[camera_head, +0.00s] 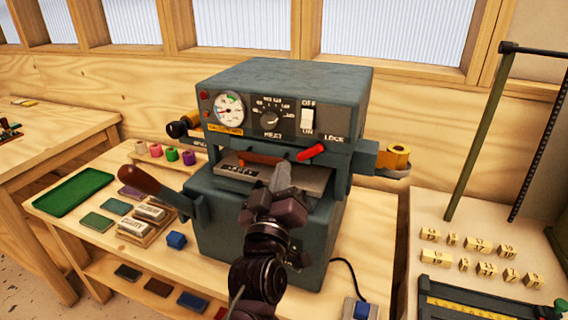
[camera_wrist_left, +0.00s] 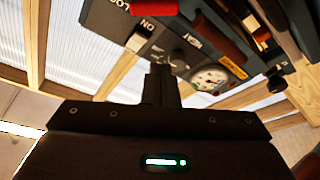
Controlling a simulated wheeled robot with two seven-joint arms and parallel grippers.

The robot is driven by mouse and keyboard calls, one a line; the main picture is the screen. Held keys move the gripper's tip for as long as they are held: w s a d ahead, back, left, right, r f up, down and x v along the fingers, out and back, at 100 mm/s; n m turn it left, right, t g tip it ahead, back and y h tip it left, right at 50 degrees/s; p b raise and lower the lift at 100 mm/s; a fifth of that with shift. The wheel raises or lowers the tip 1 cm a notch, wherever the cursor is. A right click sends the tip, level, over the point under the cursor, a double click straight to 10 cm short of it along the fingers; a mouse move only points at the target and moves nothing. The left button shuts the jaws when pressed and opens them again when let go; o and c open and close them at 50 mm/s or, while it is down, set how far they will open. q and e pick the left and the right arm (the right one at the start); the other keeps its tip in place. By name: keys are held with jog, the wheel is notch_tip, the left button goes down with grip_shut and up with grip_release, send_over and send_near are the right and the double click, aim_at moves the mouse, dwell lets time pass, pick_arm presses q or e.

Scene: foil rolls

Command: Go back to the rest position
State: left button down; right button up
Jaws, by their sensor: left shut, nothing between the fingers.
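My left gripper (camera_head: 282,178) is in front of the dark grey hot-stamping machine (camera_head: 285,82), close to its middle opening. Its fingers are together with nothing between them. In the left wrist view the closed fingers (camera_wrist_left: 161,84) point at the machine's front panel (camera_wrist_left: 180,45), which appears upside down with its dial and gauge. I cannot tell whether the fingertips touch the machine. My right gripper is not in view.
A gold foil roll (camera_head: 397,157) sits on the machine's right side. A brown-knobbed lever (camera_head: 145,183) sticks out left. Lettered blocks (camera_head: 480,244) lie right.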

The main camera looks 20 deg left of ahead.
pick_arm(q)
jog(key=shift+s+a+f, duration=0.1)
jog(key=shift+s+f, duration=0.05)
jog(key=shift+s, duration=0.55)
